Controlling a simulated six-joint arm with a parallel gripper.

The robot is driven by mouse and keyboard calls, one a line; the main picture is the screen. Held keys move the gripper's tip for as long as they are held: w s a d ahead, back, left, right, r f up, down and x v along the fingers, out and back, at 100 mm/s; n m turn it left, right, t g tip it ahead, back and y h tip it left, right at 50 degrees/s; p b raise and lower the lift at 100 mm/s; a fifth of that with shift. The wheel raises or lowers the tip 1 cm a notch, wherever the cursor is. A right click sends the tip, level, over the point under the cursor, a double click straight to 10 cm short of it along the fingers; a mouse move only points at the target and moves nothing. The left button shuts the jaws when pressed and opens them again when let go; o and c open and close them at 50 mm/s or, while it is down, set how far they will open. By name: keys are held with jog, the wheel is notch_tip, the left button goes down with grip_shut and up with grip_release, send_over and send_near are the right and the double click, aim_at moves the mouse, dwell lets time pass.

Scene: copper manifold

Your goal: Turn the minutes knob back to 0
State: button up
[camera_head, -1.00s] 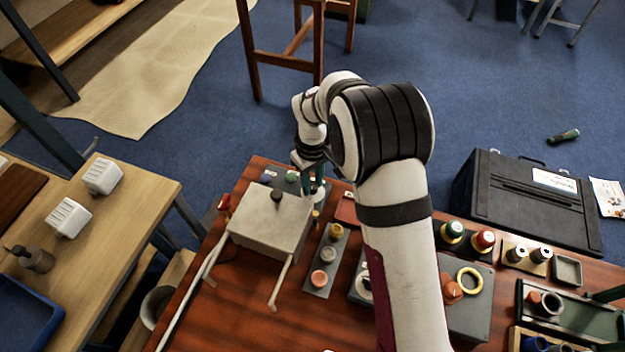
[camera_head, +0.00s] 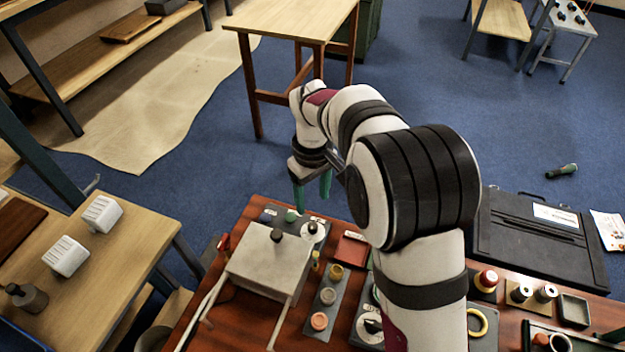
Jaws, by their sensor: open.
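My gripper (camera_head: 312,190) is open and empty, its two teal fingers pointing down in the air above the far edge of the red-brown bench (camera_head: 245,325). A black knob on a round white dial (camera_head: 313,229) is on a panel beside the grey box, just below the fingers in the picture. A second black knob on a white dial (camera_head: 372,326) is on a grey panel partly hidden by my arm. Labels are too small to read, so I cannot tell which is the minutes knob or where it points.
A grey box (camera_head: 268,262) with a black top knob and pale levers stands on the bench. A strip of coloured buttons (camera_head: 327,298) and a red block (camera_head: 352,249) lie to its right. A yellow ring (camera_head: 477,321) and spools are further right. The air around the gripper is clear.

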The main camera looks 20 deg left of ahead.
notch_tip(320, 180, up, 6)
jog(key=shift+r, duration=0.2)
jog(key=s+d+r+m, duration=0.2)
jog(key=s+d+m, duration=0.1)
jog(key=d, duration=0.3)
jog(key=s+d+r+m, duration=0.3)
jog(key=d, duration=0.3)
jog(key=s+d+f+m, duration=0.1)
jog(key=s+d+m, duration=0.2)
jog(key=s, duration=0.3)
jog(key=s+d+f+m+y, duration=0.1)
jog(key=s+d+m, duration=0.2)
jog(key=s, duration=0.3)
jog(key=s+d+f+m, duration=0.1)
jog(key=s+d+m, duration=0.3)
jog(key=s+m, duration=0.1)
jog(key=shift+s+f+y, duration=0.25)
jog(key=shift+s+y, duration=0.15)
jog(key=shift+s, duration=0.5)
